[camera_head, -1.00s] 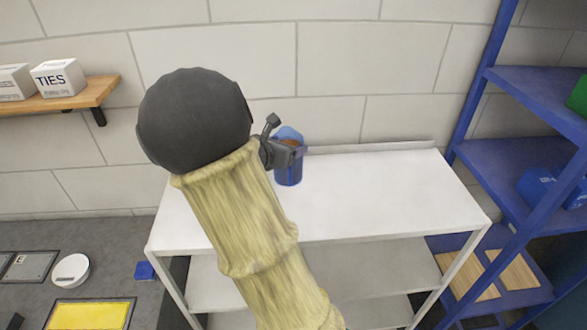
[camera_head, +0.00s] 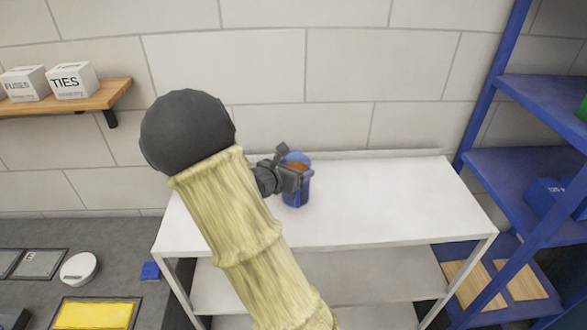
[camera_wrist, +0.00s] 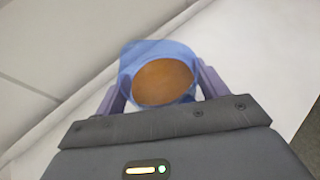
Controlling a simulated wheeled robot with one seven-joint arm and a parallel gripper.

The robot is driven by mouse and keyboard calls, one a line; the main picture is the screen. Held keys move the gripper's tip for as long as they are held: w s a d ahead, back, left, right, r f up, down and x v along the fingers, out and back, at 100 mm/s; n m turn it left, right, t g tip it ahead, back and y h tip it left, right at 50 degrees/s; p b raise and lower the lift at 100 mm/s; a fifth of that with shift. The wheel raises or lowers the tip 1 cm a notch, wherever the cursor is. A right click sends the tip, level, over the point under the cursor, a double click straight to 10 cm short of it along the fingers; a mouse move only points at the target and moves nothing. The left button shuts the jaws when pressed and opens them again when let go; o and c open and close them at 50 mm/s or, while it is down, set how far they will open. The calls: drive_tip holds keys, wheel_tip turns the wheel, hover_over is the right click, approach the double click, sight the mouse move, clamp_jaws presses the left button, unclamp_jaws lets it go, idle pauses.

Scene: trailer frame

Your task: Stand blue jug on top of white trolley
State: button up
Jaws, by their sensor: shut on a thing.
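The blue jug (camera_head: 297,190) is a translucent blue vessel with brown contents, upright over the back part of the white trolley's top (camera_head: 375,200). My gripper (camera_head: 292,180) is shut on it from the left. In the wrist view the jug (camera_wrist: 163,58) sits between the two fingers of my gripper (camera_wrist: 160,90), its brown contents seen from above. I cannot tell whether the jug's base touches the trolley top or is slightly above it. My arm hides the trolley's left part.
A blue shelf rack (camera_head: 520,180) stands close on the trolley's right. A wooden wall shelf (camera_head: 105,97) with white boxes (camera_head: 70,80) is at the left. A wall lies behind the trolley's low back rim. The right half of the trolley top is clear.

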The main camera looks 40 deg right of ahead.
drive_tip(key=shift+f, duration=0.15)
drive_tip(key=o, duration=2)
drive_tip(key=shift+r, duration=0.25)
drive_tip(key=b+v, duration=0.1)
drive_tip(key=v, duration=1.1)
drive_tip(key=shift+f, duration=0.1)
